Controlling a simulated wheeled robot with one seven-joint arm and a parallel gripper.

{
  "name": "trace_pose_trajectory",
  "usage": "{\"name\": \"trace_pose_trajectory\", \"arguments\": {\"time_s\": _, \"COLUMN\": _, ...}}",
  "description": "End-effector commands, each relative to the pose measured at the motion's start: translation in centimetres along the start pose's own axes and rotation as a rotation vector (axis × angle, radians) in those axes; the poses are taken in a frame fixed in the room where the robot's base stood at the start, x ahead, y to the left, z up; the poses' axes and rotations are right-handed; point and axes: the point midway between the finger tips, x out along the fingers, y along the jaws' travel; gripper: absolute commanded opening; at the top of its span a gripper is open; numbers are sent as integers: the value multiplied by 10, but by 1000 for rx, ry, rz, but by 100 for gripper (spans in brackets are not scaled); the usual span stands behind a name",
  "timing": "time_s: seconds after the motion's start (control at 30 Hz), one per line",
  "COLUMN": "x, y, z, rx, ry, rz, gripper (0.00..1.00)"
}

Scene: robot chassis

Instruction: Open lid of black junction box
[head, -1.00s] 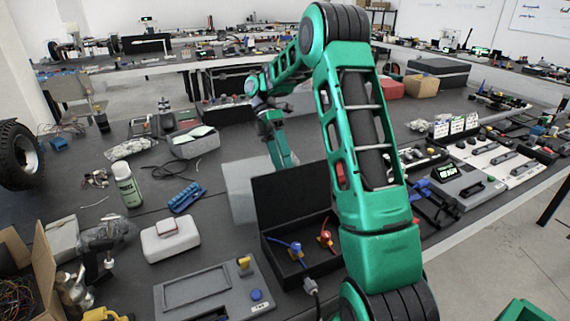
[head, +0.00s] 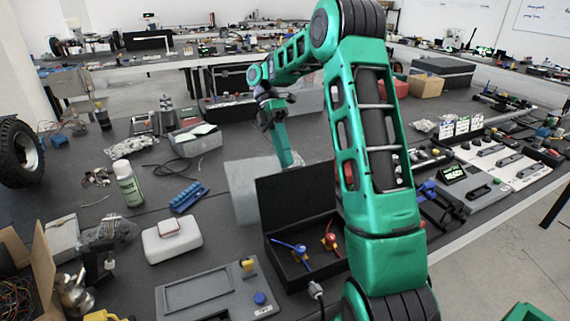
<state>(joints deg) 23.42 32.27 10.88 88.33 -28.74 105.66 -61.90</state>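The black junction box (head: 276,256) stands on the dark bench at centre. Its lid (head: 290,205) stands raised, nearly upright, along the far side. A blue handle (head: 291,246) and a red handle (head: 331,237) show inside. My green arm passes in front of the box's right part and hides it. My gripper (head: 287,158) points down beyond the lid, above its top edge in the picture. I see no contact between it and the lid. Its fingers are too small and edge-on to show whether they are open or shut.
Instruments (head: 465,180) crowd the right side.

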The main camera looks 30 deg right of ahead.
Motion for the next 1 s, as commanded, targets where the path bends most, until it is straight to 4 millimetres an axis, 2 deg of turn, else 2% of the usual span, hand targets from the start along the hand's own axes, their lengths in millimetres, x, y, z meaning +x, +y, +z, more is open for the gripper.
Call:
{"name": "trace_pose_trajectory", "arguments": {"time_s": 0.2, "x": -33, "y": 0, "z": 1, "rx": 1, "ry": -1, "rz": -3, "gripper": 26}}
{"name": "trace_pose_trajectory", "arguments": {"time_s": 0.4, "x": -48, "y": -1, "z": 0, "rx": 1, "ry": -1, "rz": -4, "gripper": 26}}
{"name": "trace_pose_trajectory", "arguments": {"time_s": 1.0, "x": -50, "y": -3, "z": 0, "rx": 6, "ry": -2, "rz": -5, "gripper": 26}}
